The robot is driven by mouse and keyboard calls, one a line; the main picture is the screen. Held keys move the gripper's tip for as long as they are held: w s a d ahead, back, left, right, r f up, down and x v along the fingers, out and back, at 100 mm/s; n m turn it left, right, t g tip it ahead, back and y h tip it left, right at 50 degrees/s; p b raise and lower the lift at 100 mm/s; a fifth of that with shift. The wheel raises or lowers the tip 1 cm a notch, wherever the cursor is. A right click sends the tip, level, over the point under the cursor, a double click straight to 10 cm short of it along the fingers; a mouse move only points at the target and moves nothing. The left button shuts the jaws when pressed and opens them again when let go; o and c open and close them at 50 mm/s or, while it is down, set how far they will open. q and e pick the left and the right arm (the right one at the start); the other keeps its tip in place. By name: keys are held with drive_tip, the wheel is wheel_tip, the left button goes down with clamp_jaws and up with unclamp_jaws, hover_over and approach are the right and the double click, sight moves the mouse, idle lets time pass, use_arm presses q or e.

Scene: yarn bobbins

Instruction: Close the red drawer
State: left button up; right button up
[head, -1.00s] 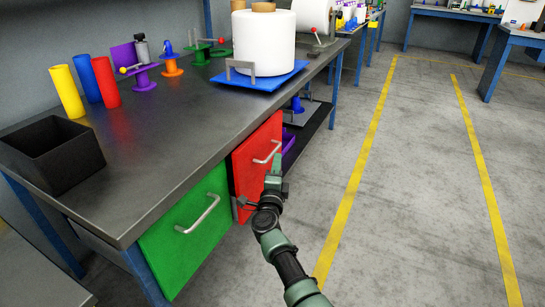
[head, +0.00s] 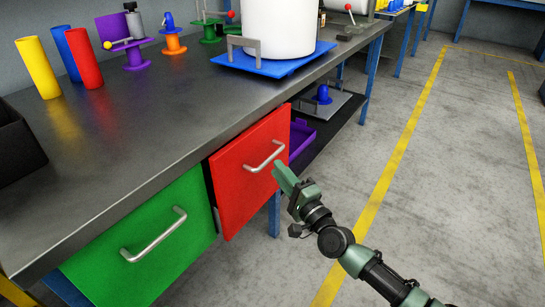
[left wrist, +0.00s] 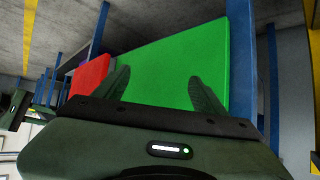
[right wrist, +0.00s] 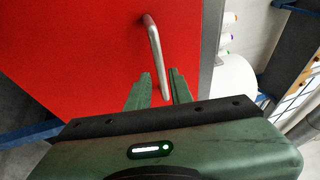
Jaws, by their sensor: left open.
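The red drawer (head: 235,180) is under the workbench, its front standing out from the frame with a dark gap at its left side. Its metal handle (head: 265,157) faces the aisle. My right gripper (head: 279,171) is at the handle's right side. In the right wrist view the red front fills the left and middle, and the handle (right wrist: 154,45) reaches down between the slightly parted fingers (right wrist: 160,88); whether they clamp it is unclear. My left gripper (left wrist: 158,80) is open and empty, facing the green drawer (left wrist: 165,65); it is outside the head view.
The green drawer (head: 150,240) sits left of the red one. The workbench (head: 130,140) carries colored tubes, spools and a large white bobbin (head: 280,30) on a blue base. A purple tray (head: 301,137) lies on the lower shelf. The concrete floor at right is clear.

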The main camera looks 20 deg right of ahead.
sight(270, 156)
use_arm(q)
drive_tip(key=shift+w+d+r+t+h, duration=0.15)
drive_tip(key=shift+w+d+r+t, duration=0.1)
drive_tip(key=shift+w+r+t, duration=0.25)
drive_tip(key=shift+w+d+r+t+h, duration=0.2)
drive_tip(key=shift+w+r+t, duration=0.1)
drive_tip(key=shift+w+r, duration=0.25)
use_arm(e)
drive_tip(key=shift+x, duration=2.85)
drive_tip(key=shift+d, duration=0.1)
clamp_jaws()
drive_tip(key=shift+f, duration=0.1)
